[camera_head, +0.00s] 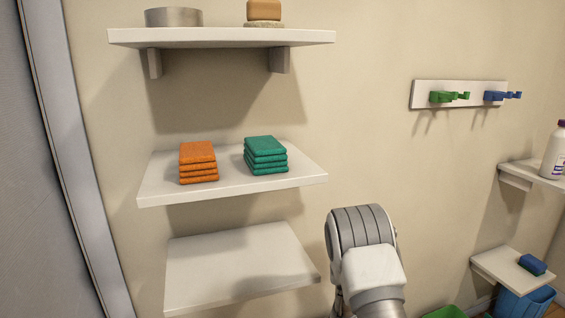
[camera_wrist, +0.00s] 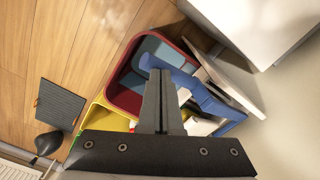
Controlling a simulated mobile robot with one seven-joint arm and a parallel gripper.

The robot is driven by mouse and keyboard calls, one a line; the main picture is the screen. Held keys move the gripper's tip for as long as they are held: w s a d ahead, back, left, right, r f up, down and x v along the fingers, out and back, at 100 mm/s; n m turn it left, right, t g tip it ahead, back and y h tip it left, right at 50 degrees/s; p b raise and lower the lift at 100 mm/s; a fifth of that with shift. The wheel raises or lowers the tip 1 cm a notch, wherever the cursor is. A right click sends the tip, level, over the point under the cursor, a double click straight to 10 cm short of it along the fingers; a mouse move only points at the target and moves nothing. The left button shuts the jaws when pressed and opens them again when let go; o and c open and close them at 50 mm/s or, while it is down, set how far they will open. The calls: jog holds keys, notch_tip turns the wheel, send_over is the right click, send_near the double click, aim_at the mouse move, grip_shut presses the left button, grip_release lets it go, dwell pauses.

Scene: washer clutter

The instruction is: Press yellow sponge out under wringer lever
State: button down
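My gripper (camera_wrist: 160,75) shows in the wrist view with its two fingers together and nothing seen between them. It points toward a red bin (camera_wrist: 116,98) with grey-blue contents. A blue angular part (camera_wrist: 197,88) lies behind and right of the fingertips; I cannot tell whether it is the wringer lever. I can make out no yellow sponge in either view. In the head view only my arm shows, at the lower middle, and the gripper is out of sight.
A yellow bin (camera_wrist: 97,122) and a dark grey mat (camera_wrist: 60,104) are on the wooden floor. Shelves hold orange cloths (camera_head: 198,162), green cloths (camera_head: 265,155) and a blue sponge (camera_head: 532,264). A blue bucket (camera_head: 522,303) stands below the lower right shelf. A hook rail (camera_head: 420,94) is on the wall.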

notch_tip(320, 180, up, 8)
jog(key=p, duration=0.5)
jog(key=shift+p, duration=0.4)
jog(key=shift+s, duration=0.15)
